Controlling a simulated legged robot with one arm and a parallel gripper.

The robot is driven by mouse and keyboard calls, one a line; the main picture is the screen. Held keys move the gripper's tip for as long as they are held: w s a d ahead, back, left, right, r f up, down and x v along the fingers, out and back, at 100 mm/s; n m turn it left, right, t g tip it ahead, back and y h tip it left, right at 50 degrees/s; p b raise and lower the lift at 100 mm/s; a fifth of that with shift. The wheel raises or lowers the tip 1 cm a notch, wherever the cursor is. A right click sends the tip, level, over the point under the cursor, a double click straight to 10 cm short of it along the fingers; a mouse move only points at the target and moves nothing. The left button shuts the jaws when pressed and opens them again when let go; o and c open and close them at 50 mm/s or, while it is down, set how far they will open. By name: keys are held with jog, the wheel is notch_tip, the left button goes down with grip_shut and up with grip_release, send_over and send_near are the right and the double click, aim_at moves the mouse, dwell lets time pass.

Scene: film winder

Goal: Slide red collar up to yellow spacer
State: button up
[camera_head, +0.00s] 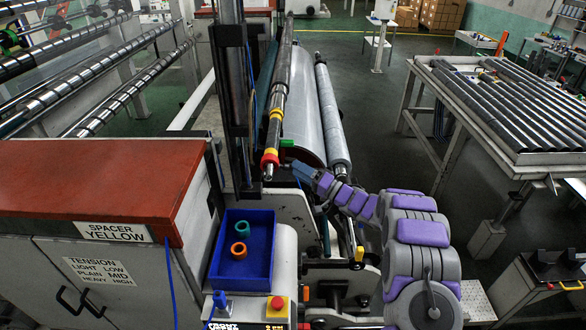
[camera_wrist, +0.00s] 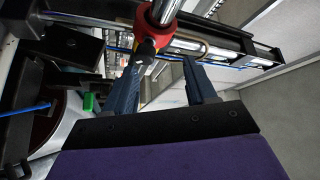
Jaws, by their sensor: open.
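A red collar (camera_head: 269,161) sits around the near end of a metal shaft (camera_head: 274,130) in the head view. A thin yellow-orange band shows just behind it. A yellow ring (camera_head: 276,113) sits farther up the shaft, with bare shaft between; which of the two is the spacer I cannot tell for sure. My gripper (camera_head: 302,172) is just right of the shaft's near end. In the wrist view, the two fingers of my gripper (camera_wrist: 160,63) are apart, and the red collar (camera_wrist: 157,18) shows beyond their tips, not clasped.
A blue bin (camera_head: 226,276) holds a teal ring (camera_head: 242,229) and an orange ring (camera_head: 239,250). A cabinet with a red top (camera_head: 90,180) carries a "SPACER YELLOW" sign (camera_head: 113,232). A large pale roll (camera_head: 300,100) lies behind the shaft. A roller table (camera_head: 500,95) stands right.

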jog(key=b+v, duration=0.2)
jog(key=v, duration=1.2)
jog(key=shift+d, duration=0.1)
